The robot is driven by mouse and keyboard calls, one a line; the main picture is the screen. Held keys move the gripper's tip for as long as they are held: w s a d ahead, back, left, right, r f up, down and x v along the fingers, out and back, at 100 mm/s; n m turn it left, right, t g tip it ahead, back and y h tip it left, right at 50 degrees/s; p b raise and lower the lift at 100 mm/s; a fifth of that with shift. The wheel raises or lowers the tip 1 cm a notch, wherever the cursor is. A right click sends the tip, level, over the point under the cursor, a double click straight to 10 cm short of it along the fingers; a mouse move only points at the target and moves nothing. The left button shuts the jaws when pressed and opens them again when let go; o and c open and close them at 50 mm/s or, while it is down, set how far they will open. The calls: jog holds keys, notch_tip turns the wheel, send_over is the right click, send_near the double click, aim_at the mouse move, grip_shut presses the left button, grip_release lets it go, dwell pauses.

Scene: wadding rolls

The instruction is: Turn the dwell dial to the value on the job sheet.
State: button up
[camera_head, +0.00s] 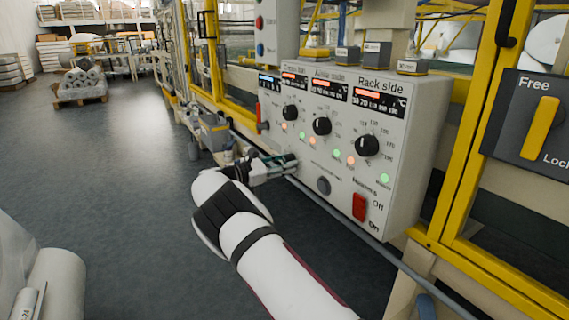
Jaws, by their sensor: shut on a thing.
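The grey control panel (408,120) stands on the right, with three black dials (367,145) under red-lit displays. The rightmost display is headed "Rack side". A smaller blue-lit display (269,78) is at the panel's far left. My gripper (290,160) is at the lower left of the panel front, shut at the panel's face. What it holds is hidden by the fingers; from its place it appears to be the dwell dial, whose pointer and scale I cannot read. No job sheet can be made out.
A yellow Free/Lock handle (540,128) is at the right. Yellow frame posts stand around. The floor (110,170) at left is clear.

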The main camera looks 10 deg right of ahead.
jog(key=m+b, duration=0.1)
jog(key=m, duration=0.5)
jog(key=shift+w, duration=0.1)
dwell(0.5)
jog(key=o, duration=1.2)
jog(key=shift+c, duration=0.2)
jog(key=v, duration=1.2)
jog(key=shift+a, duration=0.1)
